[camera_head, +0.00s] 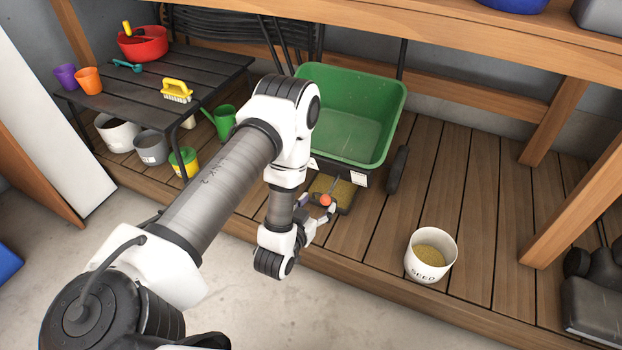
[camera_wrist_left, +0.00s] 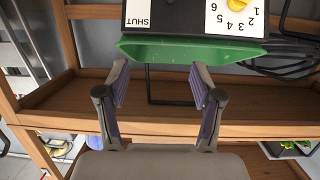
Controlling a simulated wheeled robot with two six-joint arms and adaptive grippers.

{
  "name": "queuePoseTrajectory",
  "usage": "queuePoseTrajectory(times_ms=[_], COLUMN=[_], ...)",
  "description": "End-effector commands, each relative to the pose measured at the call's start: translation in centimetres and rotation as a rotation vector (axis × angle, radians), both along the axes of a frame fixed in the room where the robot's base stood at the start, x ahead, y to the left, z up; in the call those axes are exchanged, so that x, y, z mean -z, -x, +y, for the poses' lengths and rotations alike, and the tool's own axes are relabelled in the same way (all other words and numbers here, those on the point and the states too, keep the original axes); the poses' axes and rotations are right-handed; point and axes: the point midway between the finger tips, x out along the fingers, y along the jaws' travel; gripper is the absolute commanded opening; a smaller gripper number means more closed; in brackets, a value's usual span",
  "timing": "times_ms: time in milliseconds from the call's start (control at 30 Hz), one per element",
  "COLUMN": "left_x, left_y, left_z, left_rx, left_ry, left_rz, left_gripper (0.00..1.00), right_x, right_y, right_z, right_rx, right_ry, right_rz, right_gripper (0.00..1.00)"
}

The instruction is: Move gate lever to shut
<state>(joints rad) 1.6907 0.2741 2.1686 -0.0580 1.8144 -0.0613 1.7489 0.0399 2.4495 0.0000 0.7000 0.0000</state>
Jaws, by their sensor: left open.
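The gate lever shows in the head view as an orange-red ball knob (camera_head: 325,200) on a thin stem below the front of the green hopper (camera_head: 348,110). My left gripper (camera_head: 317,209) is open close by the knob, which appears beside its fingers. In the left wrist view my left gripper (camera_wrist_left: 158,88) is open with nothing between its fingers. That view shows the dial plate (camera_wrist_left: 210,17) upside down, with "SHUT" at its left and numbers at its right. A yellow part (camera_wrist_left: 240,3) is cut off by the frame edge. My right gripper is out of view.
A white seed bucket (camera_head: 431,256) stands on the slatted wooden deck (camera_head: 480,190). A black table (camera_head: 160,80) with cups, a red bowl and a brush stands at left, with several pots beneath. A wooden shelf beam (camera_head: 480,35) crosses above the hopper.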

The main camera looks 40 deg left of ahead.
Motion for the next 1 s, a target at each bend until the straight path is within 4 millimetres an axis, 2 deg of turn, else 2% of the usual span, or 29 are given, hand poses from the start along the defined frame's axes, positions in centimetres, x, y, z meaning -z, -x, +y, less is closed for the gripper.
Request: queuePoseTrajectory(times_ms=[33,100,167,333,467,867,1000], left_x=[4.6,6.5,7.3,7.4,7.6,8.9,9.2], left_y=[0.1,0.4,0.6,0.4,-0.5,-5.0,-6.5], left_z=[0.6,1.0,1.2,1.3,1.5,2.6,3.0], left_rx=[-0.014,-0.025,-0.03,-0.03,-0.03,-0.03,-0.03], left_ry=[0.001,0.002,0.003,0.003,0.003,0.003,0.003], left_rz=[0.001,0.006,0.009,0.011,0.01,0.01,0.011], left_gripper=[0.67,0.67,0.67,0.67,0.67,0.67,0.67], right_x=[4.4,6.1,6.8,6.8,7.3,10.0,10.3], right_y=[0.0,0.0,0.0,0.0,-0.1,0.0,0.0], right_z=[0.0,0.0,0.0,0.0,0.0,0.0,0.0], right_rx=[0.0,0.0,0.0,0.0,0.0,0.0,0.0], right_ry=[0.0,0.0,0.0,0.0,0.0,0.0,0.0], right_rz=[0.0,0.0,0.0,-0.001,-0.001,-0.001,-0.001], right_gripper=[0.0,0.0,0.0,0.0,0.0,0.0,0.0])
